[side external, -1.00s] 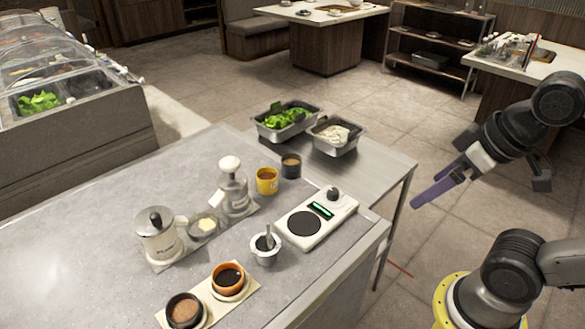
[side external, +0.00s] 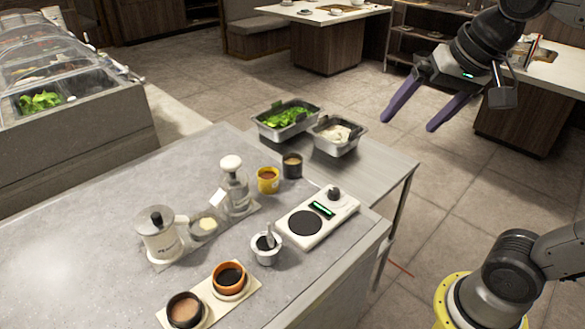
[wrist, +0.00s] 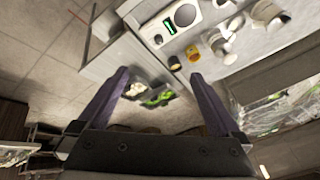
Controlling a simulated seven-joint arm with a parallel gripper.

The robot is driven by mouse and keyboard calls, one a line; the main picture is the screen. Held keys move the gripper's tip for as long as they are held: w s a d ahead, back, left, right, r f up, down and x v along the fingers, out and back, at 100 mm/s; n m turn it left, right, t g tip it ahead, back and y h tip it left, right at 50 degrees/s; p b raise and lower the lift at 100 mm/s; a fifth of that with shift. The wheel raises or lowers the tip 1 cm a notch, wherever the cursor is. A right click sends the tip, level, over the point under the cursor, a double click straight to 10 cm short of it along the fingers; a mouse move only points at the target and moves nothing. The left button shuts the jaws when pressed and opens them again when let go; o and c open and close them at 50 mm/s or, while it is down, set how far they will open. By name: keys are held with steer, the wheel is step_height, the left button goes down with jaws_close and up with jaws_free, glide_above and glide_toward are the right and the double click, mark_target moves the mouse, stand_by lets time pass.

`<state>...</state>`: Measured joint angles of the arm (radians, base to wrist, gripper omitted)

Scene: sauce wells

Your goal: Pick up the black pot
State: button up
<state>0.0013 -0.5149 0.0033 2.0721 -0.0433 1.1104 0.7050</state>
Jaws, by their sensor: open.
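The black pot (side external: 292,168) is a small dark cup with brownish contents, upright on the grey counter near its back edge. It stands just right of a yellow pot (side external: 268,181). In the wrist view the black pot (wrist: 174,63) shows between my fingers, near the right fingertip, some distance beyond them. My gripper (side external: 408,125) is open and empty, high up and to the right of the counter, well apart from the pot. Its two purple fingers are spread wide and also show in the wrist view (wrist: 160,74).
Metal trays of greens (side external: 287,118) and pale food (side external: 338,136) stand behind the pot on a side table. A white scale (side external: 333,222) lies in front of it. A glass dispenser (side external: 235,190), a moka pot (side external: 158,238) and a board with an orange bowl (side external: 229,280) and a dark-rimmed bowl (side external: 185,310) stand left and nearer.

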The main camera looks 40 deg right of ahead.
steer(key=w+r+m+g, duration=0.1)
steer(key=w+r+m, duration=0.25)
steer(key=w, duration=0.75)
steer(key=m+g+h, duration=0.1)
steer(key=m+g, duration=0.3)
glide_above(292, 159)
steer(key=s+a, duration=0.2)
step_height(292, 159, down, 25)
steer(key=shift+d+f, duration=0.15)
steer(key=shift+f, duration=1.5)
steer(key=shift+d+f, duration=0.1)
steer(key=shift+f, duration=1.55)
steer(key=shift+w, duration=0.1)
steer(key=c, duration=1.5)
steer(key=shift+r, duration=0.1)
